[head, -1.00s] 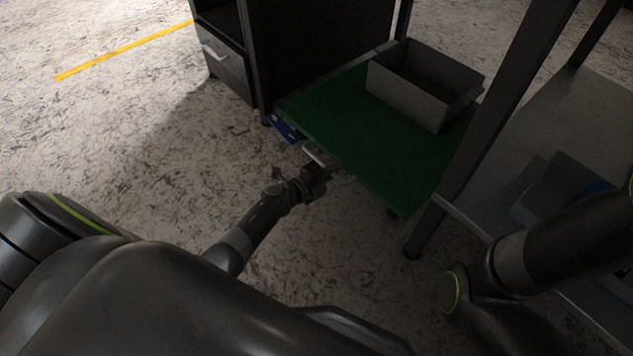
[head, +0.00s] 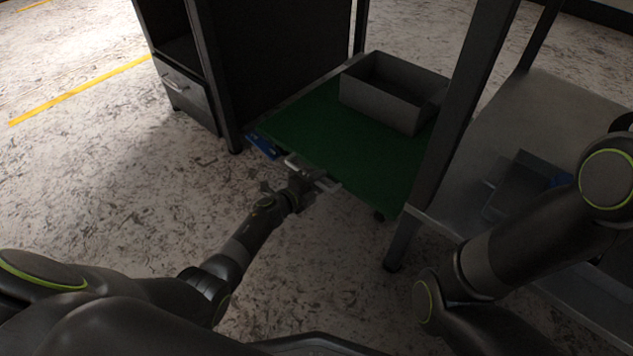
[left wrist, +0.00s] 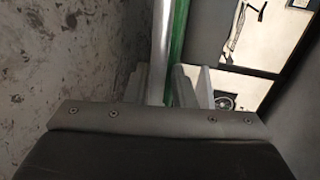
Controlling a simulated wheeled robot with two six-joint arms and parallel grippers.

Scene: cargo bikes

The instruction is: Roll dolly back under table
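The dolly (head: 325,148) is a low platform with a green top, partly under the dark workbench frame and sticking out at the front. A pale metal handle (head: 331,186) is on its front edge. My left gripper (head: 307,178) is at this handle. In the left wrist view the silver handle bar (left wrist: 160,45) runs between the fingers of my left gripper (left wrist: 161,88), which sit close on both sides, and the dolly's green edge (left wrist: 179,35) shows beside it. A grey open box (head: 378,100) stands on the dolly. My right gripper is out of view.
A dark cabinet with a drawer (head: 186,100) stands left of the dolly. A table leg (head: 428,170) stands close to its right. A grey shelf with a bin (head: 520,185) is at the right. The speckled floor (head: 120,170) at left is clear.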

